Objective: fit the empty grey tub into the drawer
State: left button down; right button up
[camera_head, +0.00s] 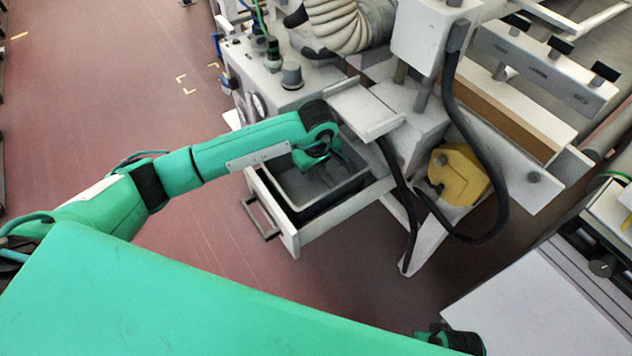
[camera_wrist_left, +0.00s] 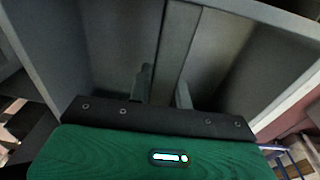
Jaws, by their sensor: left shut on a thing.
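The empty grey tub (camera_head: 302,186) sits inside the outline of the pulled-out drawer (camera_head: 343,213) under the machine, with its rim near the drawer's top edges. I cannot tell whether it rests on the drawer floor. My left gripper (camera_head: 328,165) reaches down into the tub from above. In the left wrist view, its two fingers are on either side of the tub's upright middle divider (camera_wrist_left: 178,50), shut on it, and the tub's walls surround them. The fingertips are partly hidden in the head view. My right gripper does not show; only a part of mine shows at the bottom edge.
The drawer has a dark handle (camera_head: 260,217) on its front. Above and behind it are the machine's white housing, a ribbed hose (camera_head: 338,25) and a black cable (camera_head: 478,150). A yellow part (camera_head: 458,176) is to the right. Red floor is free left and in front.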

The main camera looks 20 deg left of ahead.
aim_at(316, 182)
pick_arm(q)
notch_tip(316, 182, down, 2)
jog(key=shift+f, duration=0.1)
notch_tip(316, 182, down, 4)
jog(key=shift+r, duration=0.15)
jog(key=c, duration=1.3)
grip_release()
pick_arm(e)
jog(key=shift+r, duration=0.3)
pick_arm(q)
jog(key=r, duration=0.7)
jog(key=s+r, duration=0.1)
jog(key=r, duration=0.2)
jog(key=shift+d+r, duration=0.25)
jog(key=shift+r, duration=0.8)
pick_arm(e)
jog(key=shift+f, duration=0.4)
pick_arm(q)
jog(key=shift+s, duration=0.1)
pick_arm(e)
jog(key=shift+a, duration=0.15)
